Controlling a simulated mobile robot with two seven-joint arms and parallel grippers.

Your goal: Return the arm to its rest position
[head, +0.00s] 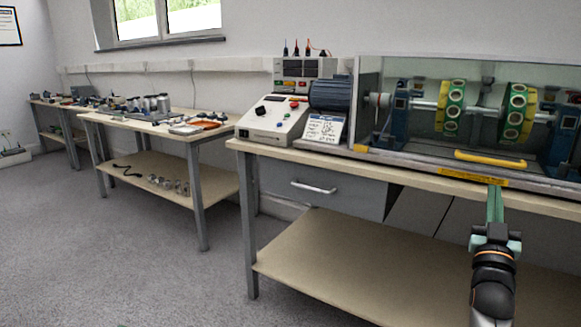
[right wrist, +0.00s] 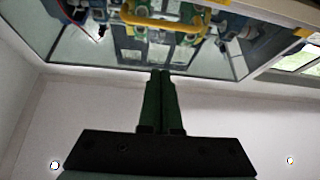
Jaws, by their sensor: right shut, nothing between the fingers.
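My right gripper (head: 495,200) is shut and empty, with its green fingers pointing up at the front edge of the workbench (head: 400,172). It is below the yellow handle (head: 490,160) of the clear-covered rotor rig (head: 430,105); I cannot tell whether it touches the bench edge. In the right wrist view the shut fingers (right wrist: 160,85) lie together, with the yellow handle (right wrist: 165,22) beyond them. My left gripper does not show in either view.
A control console (head: 275,118) and a motor (head: 330,95) stand left of the rig. A drawer (head: 320,190) and a lower shelf (head: 330,255) are under the bench. Another table (head: 150,125) with tools stands to the left. The grey floor (head: 130,250) in front is clear.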

